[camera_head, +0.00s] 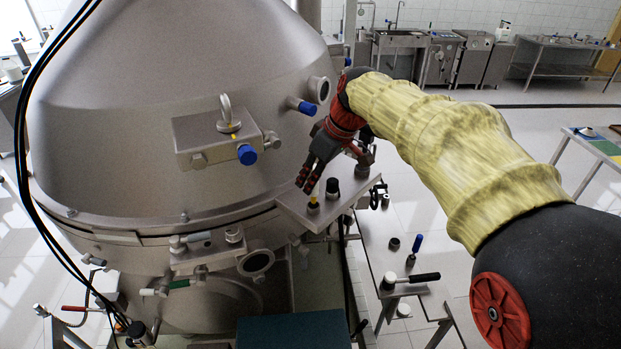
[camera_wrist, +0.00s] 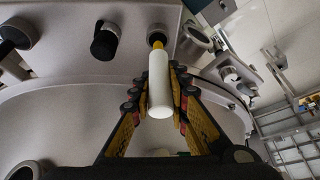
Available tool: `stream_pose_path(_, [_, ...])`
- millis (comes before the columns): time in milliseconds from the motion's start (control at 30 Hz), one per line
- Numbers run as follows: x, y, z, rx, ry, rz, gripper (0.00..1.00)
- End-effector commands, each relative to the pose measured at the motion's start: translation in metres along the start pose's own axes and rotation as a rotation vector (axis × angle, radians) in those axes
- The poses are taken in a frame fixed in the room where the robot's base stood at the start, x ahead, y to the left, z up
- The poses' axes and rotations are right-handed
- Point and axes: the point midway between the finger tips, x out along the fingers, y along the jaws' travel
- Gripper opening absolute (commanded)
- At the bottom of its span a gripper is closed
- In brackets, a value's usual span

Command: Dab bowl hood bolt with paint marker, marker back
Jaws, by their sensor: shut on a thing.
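The paint marker (camera_wrist: 160,88) has a white body and a yellow end. My gripper (camera_wrist: 158,95) is shut on its white body in the wrist view. The yellow end points at a dark round holder on a metal shelf; I cannot tell whether it is seated in it or just above. In the head view my gripper (camera_head: 309,184) is over the shelf (camera_head: 318,217), and the yellow end (camera_head: 313,200) shows under the fingers. The large steel hood (camera_head: 170,70) stands at left. It carries a block with an eye bolt (camera_head: 228,115); which bolt is the task's is unclear.
A black-topped cylinder (camera_head: 332,188) stands on the shelf close beside my gripper, also in the wrist view (camera_wrist: 104,42). Blue-capped fittings (camera_head: 247,154) jut from the hood. A lower stand with a black-handled tool (camera_head: 412,278) is at right. Black cables hang at far left.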

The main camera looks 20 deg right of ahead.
Motion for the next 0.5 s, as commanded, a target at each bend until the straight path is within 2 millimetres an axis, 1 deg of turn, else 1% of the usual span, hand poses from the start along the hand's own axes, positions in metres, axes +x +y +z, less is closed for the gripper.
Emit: stream_pose_path(500, [0.0113,0.0002,0.0049,0.000,0.000,0.000,0.00])
